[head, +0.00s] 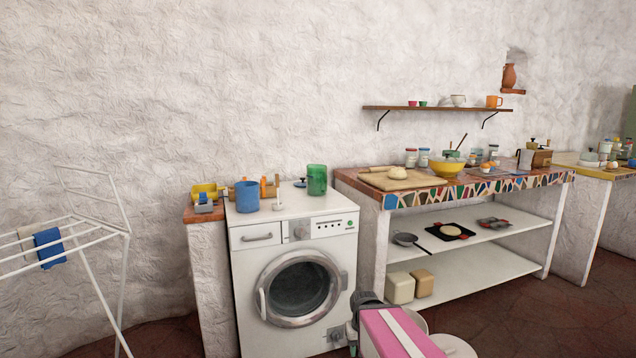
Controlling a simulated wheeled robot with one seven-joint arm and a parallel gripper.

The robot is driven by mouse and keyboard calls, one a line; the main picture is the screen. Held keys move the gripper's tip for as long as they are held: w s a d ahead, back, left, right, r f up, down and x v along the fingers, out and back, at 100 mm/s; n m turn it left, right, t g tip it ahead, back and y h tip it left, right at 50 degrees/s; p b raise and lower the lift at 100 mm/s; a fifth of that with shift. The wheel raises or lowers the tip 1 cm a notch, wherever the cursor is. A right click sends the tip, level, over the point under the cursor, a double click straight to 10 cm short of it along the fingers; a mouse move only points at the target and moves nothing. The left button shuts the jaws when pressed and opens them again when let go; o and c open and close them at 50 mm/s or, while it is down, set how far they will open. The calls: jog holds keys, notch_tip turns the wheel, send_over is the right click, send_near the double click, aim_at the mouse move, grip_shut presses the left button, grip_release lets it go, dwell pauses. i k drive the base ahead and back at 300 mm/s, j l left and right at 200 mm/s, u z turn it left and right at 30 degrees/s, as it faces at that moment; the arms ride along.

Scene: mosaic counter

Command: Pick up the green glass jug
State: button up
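The green glass jug (317,181) stands upright on top of the white washing machine (268,215), near its back right corner. It looks like a plain green cylinder, and I cannot make out a handle. My gripper (352,330) is low at the bottom of the head view, in front of the washing machine's lower right side. It is well below the jug and apart from it. Its fingers are small and partly hidden by my pink arm link, so I cannot tell whether they are open.
A blue cup (247,196) and a small grey-blue item (278,203) share the machine top. A mosaic counter (470,190) with a yellow bowl (447,167) stands to the right. A drying rack (85,240) stands at the left.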

aim_at(316, 174)
jog(key=z, duration=0.5)
jog(key=k, duration=0.25)
jog(key=u, duration=1)
jog(key=i+l+u, duration=0.1)
jog(key=l+u, duration=1)
jog(key=l, duration=0.15)
jog(key=l+z, duration=0.15)
jog(key=i+l+z, duration=0.2)
jog(key=l, duration=0.15)
jog(key=k+u, duration=0.15)
jog(key=u, duration=0.2)
